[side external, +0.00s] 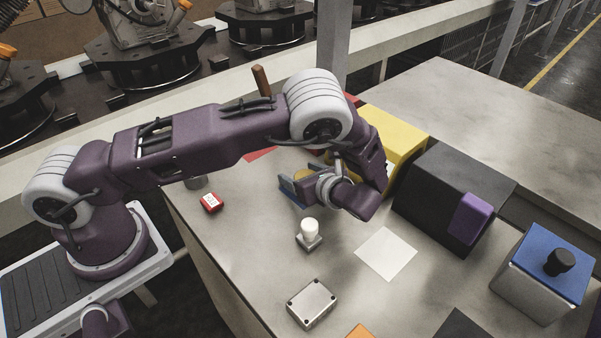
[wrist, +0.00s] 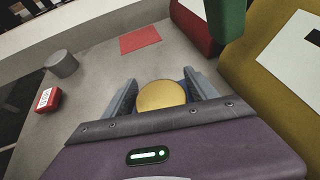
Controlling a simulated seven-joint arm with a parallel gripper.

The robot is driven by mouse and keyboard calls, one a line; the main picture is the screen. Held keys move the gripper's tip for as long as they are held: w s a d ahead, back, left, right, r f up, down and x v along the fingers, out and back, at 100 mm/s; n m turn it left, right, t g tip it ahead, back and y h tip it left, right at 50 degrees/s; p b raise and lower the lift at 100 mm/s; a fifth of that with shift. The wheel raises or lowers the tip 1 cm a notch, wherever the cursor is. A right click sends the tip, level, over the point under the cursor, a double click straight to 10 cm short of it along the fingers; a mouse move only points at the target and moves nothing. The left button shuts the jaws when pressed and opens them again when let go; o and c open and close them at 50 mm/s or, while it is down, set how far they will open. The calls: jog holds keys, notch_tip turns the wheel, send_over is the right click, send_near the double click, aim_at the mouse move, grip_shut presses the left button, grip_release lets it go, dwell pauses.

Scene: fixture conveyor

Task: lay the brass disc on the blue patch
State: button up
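The brass disc (wrist: 162,95) is a round golden plate between the two fingers of my gripper (wrist: 160,92) in the wrist view. The fingers stand apart, one on each side of the disc, very near its edges. I cannot tell whether they press on it. In the side view the gripper (side external: 292,190) is low over the table, and the disc (side external: 302,174) shows partly behind it. Some dark blue shows beside the disc in the wrist view. I cannot tell whether it is finger or patch, and no blue patch shows clearly elsewhere.
A red patch (wrist: 140,40), a small red box (side external: 210,203) and a grey cylinder (wrist: 61,63) lie near the gripper. A white post (side external: 309,230), white patch (side external: 386,254) and metal box (side external: 312,304) stand in front. Yellow (side external: 398,140) and black (side external: 447,192) boxes stand right.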

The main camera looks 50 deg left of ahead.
jog(key=shift+o, duration=0.7)
jog(key=shift+d, duration=0.1)
jog(key=v, duration=0.7)
